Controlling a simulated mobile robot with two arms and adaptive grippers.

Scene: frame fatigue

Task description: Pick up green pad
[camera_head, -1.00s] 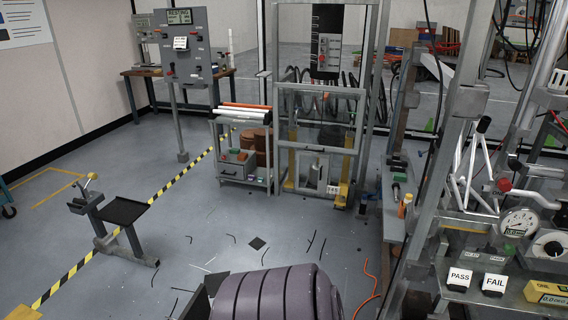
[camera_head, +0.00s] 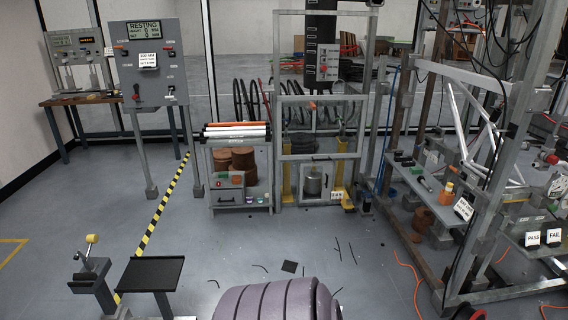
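A small green item (camera_head: 237,180) lies on the shelf of the grey cart (camera_head: 240,203), next to reddish-brown round blocks. A second flat green item (camera_head: 417,169) lies on the bench at the right. Both are small and far off, so I cannot tell which of them is the green pad. Neither of my grippers is in view.
A small stand with a black tray (camera_head: 152,273) is at the lower left. A grey test frame (camera_head: 315,160) stands beside the cart. At the right, a bench and a tall metal frame carry a white bicycle frame (camera_head: 470,110). The floor before the cart is mostly clear, with thin dark scraps.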

